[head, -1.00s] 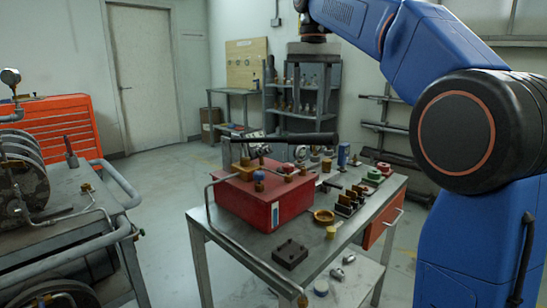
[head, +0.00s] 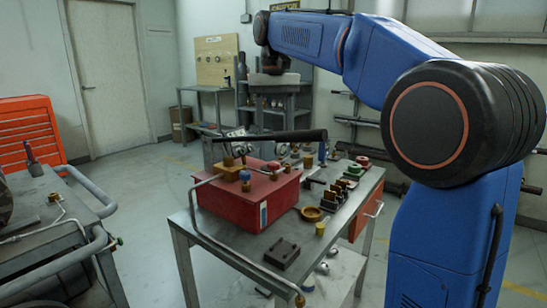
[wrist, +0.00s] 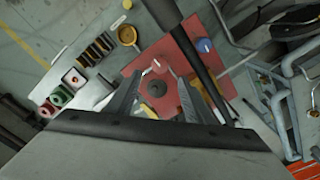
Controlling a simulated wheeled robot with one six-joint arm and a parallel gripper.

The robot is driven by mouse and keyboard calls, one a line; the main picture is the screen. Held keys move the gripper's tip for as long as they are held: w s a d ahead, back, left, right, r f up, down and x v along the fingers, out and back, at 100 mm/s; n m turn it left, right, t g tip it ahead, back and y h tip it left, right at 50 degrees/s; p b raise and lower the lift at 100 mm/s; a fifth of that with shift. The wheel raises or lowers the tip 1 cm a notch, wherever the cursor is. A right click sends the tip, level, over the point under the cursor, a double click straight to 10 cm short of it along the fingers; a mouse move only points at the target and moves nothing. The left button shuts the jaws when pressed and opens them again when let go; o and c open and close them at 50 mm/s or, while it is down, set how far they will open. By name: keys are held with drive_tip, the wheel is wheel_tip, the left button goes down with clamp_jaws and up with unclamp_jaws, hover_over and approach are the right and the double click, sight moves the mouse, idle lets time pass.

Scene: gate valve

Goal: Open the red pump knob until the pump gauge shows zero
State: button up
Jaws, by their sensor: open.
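The red pump box (head: 238,205) stands on the metal table. A small red knob (head: 274,165) sits on its top beside brass fittings. In the wrist view a round dark red knob (wrist: 155,88) with a dark centre lies below and between the fingers of my gripper (wrist: 160,76). The fingers are spread apart with nothing held between them; I cannot tell the height left above the knob. In the head view my fingers cannot be made out. The pump gauge's dial and reading cannot be read in either view.
A long black lever (head: 285,136) crosses above the box, close beside my gripper in the wrist view (wrist: 183,45). A blue knob (head: 245,176) and brass block (head: 232,172) stand nearby. Several small fittings and a brass ring (head: 311,213) are on the table (head: 205,232).

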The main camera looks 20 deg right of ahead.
sight(274, 162)
wheel_tip(274, 162, down, 8)
drive_tip(key=shift+f, duration=0.2)
idle(0.3)
drive_tip(key=c, duration=1)
